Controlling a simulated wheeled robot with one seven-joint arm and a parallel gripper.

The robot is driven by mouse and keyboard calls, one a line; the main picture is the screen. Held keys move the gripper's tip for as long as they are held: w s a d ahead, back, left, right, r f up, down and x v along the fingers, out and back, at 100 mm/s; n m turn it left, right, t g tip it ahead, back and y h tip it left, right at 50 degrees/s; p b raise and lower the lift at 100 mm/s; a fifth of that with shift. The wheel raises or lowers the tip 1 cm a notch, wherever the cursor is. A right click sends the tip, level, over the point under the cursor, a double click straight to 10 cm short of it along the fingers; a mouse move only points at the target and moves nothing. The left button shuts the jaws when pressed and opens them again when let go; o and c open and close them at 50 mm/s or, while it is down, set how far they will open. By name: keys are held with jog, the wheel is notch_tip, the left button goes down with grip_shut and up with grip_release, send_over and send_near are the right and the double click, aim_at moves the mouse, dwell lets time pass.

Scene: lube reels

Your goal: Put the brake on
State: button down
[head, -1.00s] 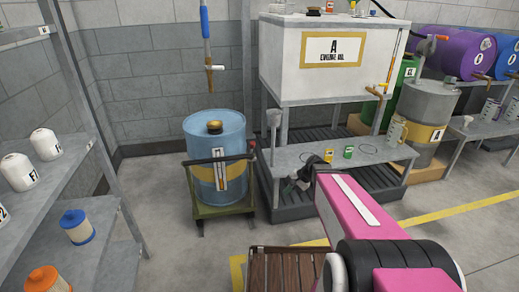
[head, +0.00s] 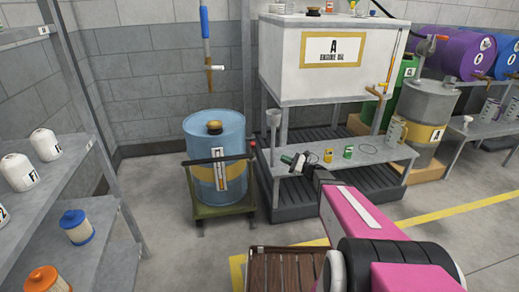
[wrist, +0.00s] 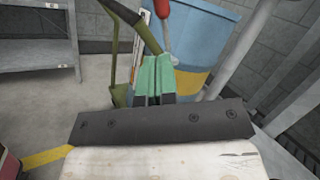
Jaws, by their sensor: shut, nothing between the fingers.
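A blue drum (head: 228,130) with a yellow band stands on a green wheeled cart (head: 222,211). A red-tipped lever, which looks like the brake, shows at the cart's right side: its red knob (head: 252,144) is small in the head view. In the wrist view the red grip (wrist: 163,12) stands on a pale rod just beyond my fingers. My gripper (head: 285,158) is right of the cart, in front of the metal bench. Its green fingers (wrist: 157,78) are together and empty in the wrist view. Whether they touch the lever cannot be told.
The bench (head: 340,157) holds yellow and green cans beside my gripper. A white engine oil tank (head: 332,60) stands above it. Shelves (head: 95,215) stand at left. Floor between the shelves and cart is clear.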

aim_at(252, 148)
jog(key=shift+w+d, duration=0.1)
dwell(0.3)
jog(key=x, duration=1.4)
jog(key=shift+r, duration=0.2)
jog(key=shift+w, duration=0.1)
